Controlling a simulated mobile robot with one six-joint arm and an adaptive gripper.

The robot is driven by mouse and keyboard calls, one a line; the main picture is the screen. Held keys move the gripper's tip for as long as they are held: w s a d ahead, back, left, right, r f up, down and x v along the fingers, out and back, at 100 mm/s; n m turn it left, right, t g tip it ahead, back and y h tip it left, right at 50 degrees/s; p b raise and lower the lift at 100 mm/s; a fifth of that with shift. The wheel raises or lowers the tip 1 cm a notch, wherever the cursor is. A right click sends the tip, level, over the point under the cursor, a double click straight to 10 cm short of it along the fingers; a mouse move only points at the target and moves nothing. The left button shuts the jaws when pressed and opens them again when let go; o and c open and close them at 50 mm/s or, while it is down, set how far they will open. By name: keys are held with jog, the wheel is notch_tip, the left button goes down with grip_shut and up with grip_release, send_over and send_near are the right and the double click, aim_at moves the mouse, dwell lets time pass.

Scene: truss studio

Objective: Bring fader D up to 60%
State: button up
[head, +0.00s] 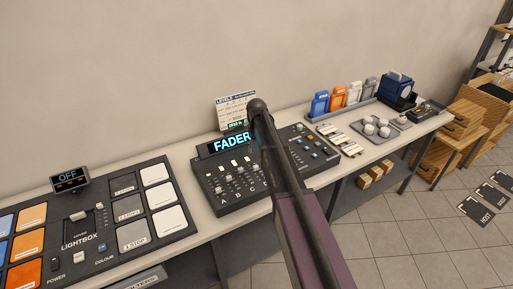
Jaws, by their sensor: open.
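A black fader box (233,203) stands on the long bench, in the middle of the head view. Its raised display (229,143) reads FADER in blue, with the right end cut off by my arm. Faders lettered A, B and C show, with pale caps at differing heights. Fader D cannot be made out; my arm crosses the right side of the box and covers that area.
A lightbox panel (104,238) with coloured tiles fills the bench's left. Behind the box stands a levels card (230,112). Right of my arm are another black panel (308,150), white strips (341,138), a tray (359,133) with white items, and a blue case (396,87).

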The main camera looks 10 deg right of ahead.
jog(key=s+f+m+b, duration=0.1)
jog(key=s+f+b, duration=0.3)
jog(key=s, duration=0.5)
jog(key=s+f+m+b, duration=0.1)
jog(key=s+f+b, duration=0.3)
jog(key=s, duration=0.6)
jog(key=s+f+m+b, duration=0.1)
jog(key=s+f+b, duration=0.2)
jog(key=s, duration=0.7)
jog(key=shift+s+f+m+b, duration=0.3)
jog(key=shift+f+b, duration=0.1)
jog(key=shift+b, duration=0.25)
